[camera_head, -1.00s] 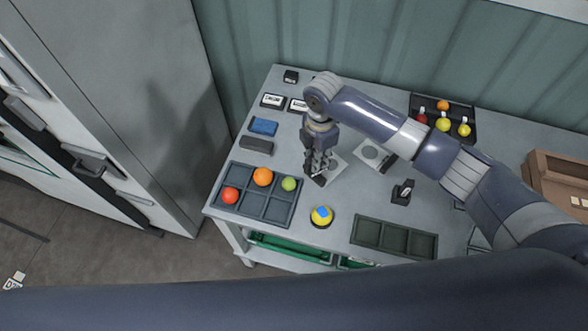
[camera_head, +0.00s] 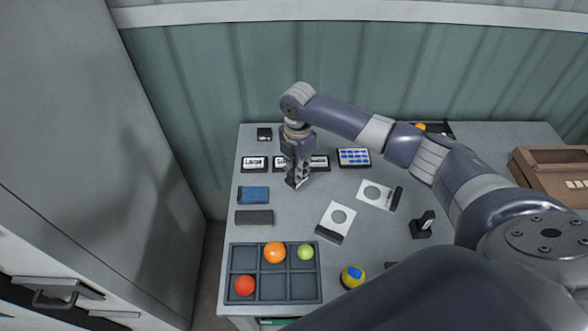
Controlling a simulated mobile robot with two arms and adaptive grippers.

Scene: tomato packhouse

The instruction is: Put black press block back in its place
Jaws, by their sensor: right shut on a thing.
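My right gripper (camera_head: 297,180) points down over the table, just in front of the row of label cards. It is shut on a small dark piece between its fingertips. The piece is mostly hidden by the fingers, so I cannot tell its full shape or whether it touches the table. A white plate with a round hole (camera_head: 339,216) lies in front of the gripper to the right, with a dark block along its near edge. A second such plate (camera_head: 374,193) lies further right with a dark block at its right edge. My left gripper is not in view.
Label cards (camera_head: 254,163) stand behind the gripper. Blue (camera_head: 253,194) and dark grey (camera_head: 254,217) blocks lie left. A compartment tray (camera_head: 319,273) holds red, orange and green tomatoes. A yellow-and-blue round object (camera_head: 353,276) and a black stand (camera_head: 422,229) are nearer right.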

